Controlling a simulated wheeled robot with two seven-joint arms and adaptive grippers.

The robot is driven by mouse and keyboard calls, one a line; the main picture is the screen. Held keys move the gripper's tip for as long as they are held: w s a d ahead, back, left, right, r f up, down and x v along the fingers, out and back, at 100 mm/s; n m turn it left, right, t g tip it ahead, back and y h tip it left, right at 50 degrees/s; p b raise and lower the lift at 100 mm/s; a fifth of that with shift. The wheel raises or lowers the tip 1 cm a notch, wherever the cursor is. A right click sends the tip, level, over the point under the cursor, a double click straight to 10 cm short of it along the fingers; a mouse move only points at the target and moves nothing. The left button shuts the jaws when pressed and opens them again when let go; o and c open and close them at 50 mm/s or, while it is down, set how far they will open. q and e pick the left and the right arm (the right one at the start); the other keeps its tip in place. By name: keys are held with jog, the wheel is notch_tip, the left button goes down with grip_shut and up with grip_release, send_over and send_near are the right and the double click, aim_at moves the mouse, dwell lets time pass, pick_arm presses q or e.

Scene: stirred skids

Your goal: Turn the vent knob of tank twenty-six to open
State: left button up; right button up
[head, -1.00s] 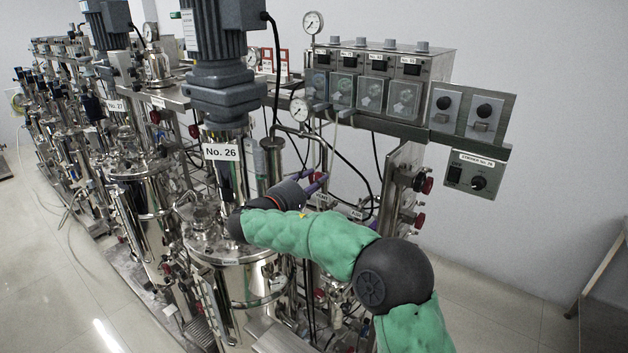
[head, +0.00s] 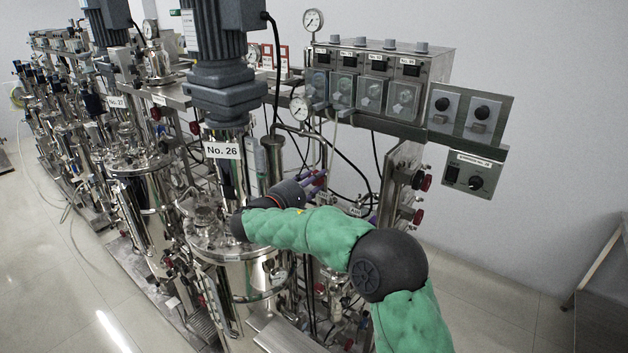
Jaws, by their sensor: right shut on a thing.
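Tank twenty-six (head: 228,255) is a steel vessel in the middle of the head view, under a grey motor and a white "No. 26" label (head: 222,150). My right arm crosses in front of its lid from the lower right. My right gripper (head: 308,187) is dark and points right and away, behind the tank's lid. My left gripper is not in view.
A control box with gauges (head: 375,85) stands behind. A stirrer panel (head: 474,176) hangs at right. Red-knobbed valves (head: 419,217) stick out right of the gripper. Tank twenty-seven (head: 140,190) stands close at left. Hoses and thin pipes crowd the gripper.

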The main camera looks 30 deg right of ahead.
jog(key=shift+w+a+r, duration=0.1)
jog(key=shift+a, duration=0.05)
jog(key=o, duration=1.1)
jog(key=shift+w, duration=0.1)
jog(key=shift+o, duration=0.2)
jog(key=v, duration=1.2)
jog(key=shift+f, duration=0.25)
